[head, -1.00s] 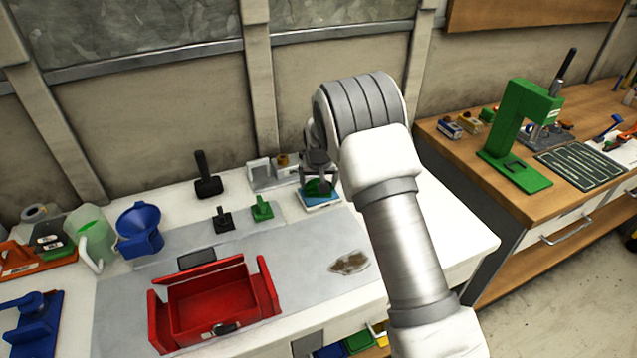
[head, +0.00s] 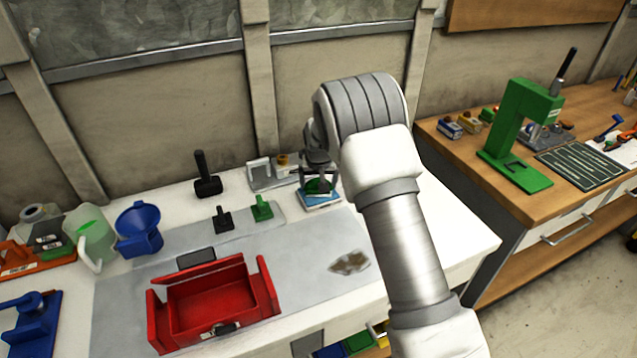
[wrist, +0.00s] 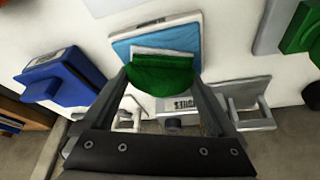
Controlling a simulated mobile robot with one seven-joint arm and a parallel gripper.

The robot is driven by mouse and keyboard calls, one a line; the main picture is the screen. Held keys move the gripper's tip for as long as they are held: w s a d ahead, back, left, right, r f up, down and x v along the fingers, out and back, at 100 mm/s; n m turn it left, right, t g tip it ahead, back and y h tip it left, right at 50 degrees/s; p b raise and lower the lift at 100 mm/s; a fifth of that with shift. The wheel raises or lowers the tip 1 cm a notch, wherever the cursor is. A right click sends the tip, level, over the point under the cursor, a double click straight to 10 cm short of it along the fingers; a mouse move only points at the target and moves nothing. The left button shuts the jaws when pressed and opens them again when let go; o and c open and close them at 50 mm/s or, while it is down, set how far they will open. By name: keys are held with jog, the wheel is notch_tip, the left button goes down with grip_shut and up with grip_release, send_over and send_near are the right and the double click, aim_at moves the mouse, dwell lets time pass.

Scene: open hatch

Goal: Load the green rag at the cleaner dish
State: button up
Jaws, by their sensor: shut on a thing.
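The green rag (wrist: 162,76) is held between the two fingers of my gripper (wrist: 162,82), which is shut on it. In the wrist view the rag bulges just over a blue-and-white dish (wrist: 122,49), apparently the cleaner dish. In the head view the rag (head: 318,186) is right above or on the blue dish (head: 324,200), at the back of the white bench. I cannot tell whether the rag touches the dish. My arm hides part of the gripper.
A grey metal fixture (head: 262,174) stands close left of the dish. Black (head: 207,178) and green (head: 262,209) handled tools stand further left. An open red box (head: 212,305) and a brown stain (head: 349,262) are in front. A green press (head: 520,140) stands on the right bench.

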aim_at(319, 179)
jog(key=shift+s, duration=0.1)
jog(key=shift+r+p, duration=1.6)
jog(key=shift+r, duration=1.9)
